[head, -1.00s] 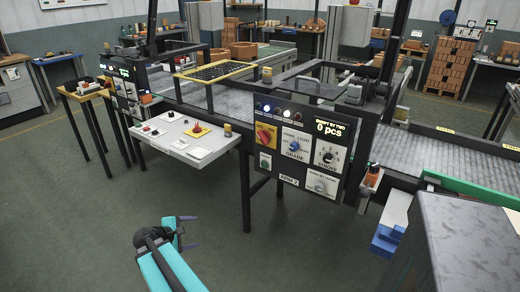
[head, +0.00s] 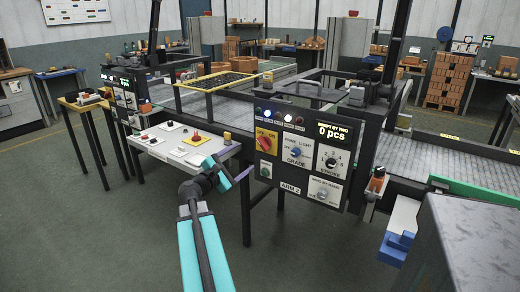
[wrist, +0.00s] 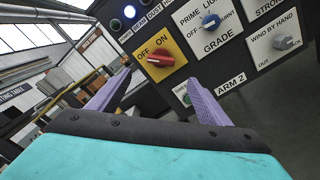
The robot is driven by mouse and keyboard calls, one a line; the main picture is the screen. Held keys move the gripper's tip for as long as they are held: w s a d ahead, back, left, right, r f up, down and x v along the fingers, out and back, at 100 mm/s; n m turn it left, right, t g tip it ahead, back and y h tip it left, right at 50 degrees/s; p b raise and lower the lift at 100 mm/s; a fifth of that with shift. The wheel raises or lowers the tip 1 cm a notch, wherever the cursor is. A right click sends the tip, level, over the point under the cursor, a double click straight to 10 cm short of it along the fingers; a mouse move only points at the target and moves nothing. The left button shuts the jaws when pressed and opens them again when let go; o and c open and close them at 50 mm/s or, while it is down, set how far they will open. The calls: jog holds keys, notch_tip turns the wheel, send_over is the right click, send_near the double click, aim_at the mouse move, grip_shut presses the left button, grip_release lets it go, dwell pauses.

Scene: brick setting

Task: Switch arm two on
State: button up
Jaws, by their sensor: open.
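The arm two panel (head: 306,158) is a black board with an "ARM 2" label at its lower edge. Its OFF/ON switch is a red rotary knob (head: 264,141) on a yellow plate at the panel's upper left. In the wrist view the red knob (wrist: 160,58) shows ahead, just beyond the fingertips and roughly between them. Its exact setting is hard to tell in the tilted view. My gripper (head: 235,165) is open and empty, in front of the panel's left side. Its two purple fingers stand wide apart in the wrist view (wrist: 159,78), apart from the knob.
The blue GRADE knob (wrist: 211,21) and the grey WIND BY HAND knob (wrist: 286,42) are right of the switch. A green button (head: 265,170) sits below it. A white control table (head: 185,148) with a red button stands left of the panel. Open floor lies in front.

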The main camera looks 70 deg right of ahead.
aim_at(261, 145)
jog(key=shift+p+x, duration=0.45)
jog(key=shift+x, duration=6.45)
jog(key=shift+c, duration=0.4)
jog(key=c, duration=1)
jog(key=shift+o, duration=0.2)
jog(key=shift+a+f, duration=0.1)
jog(key=shift+a, duration=0.05)
